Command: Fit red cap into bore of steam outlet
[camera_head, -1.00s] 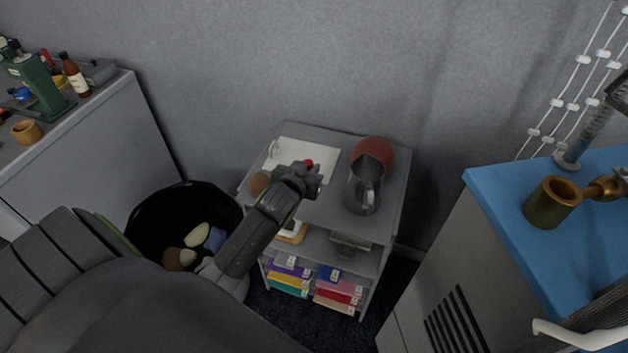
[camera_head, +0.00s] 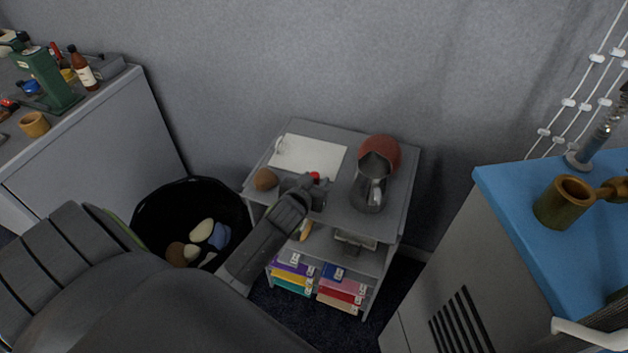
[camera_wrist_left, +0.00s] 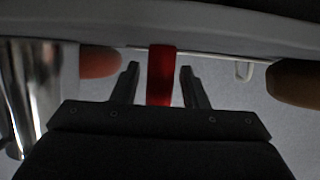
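The red cap (camera_head: 314,176) is between the fingers of my left gripper (camera_head: 303,190), over the small grey shelf unit. In the left wrist view the red cap (camera_wrist_left: 161,75) stands as a red strip between the two fingers (camera_wrist_left: 160,85). Thin gaps show beside it there, but it has moved along with the gripper, so I take it as held. Whether it touches the shelf top is unclear. A brass cylinder with an open bore (camera_head: 566,203), apparently the steam outlet, is on the blue-topped machine at the right, far from the gripper. My right gripper is not in view.
The blue top (camera_head: 515,195) has clear room left of the brass cylinder.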

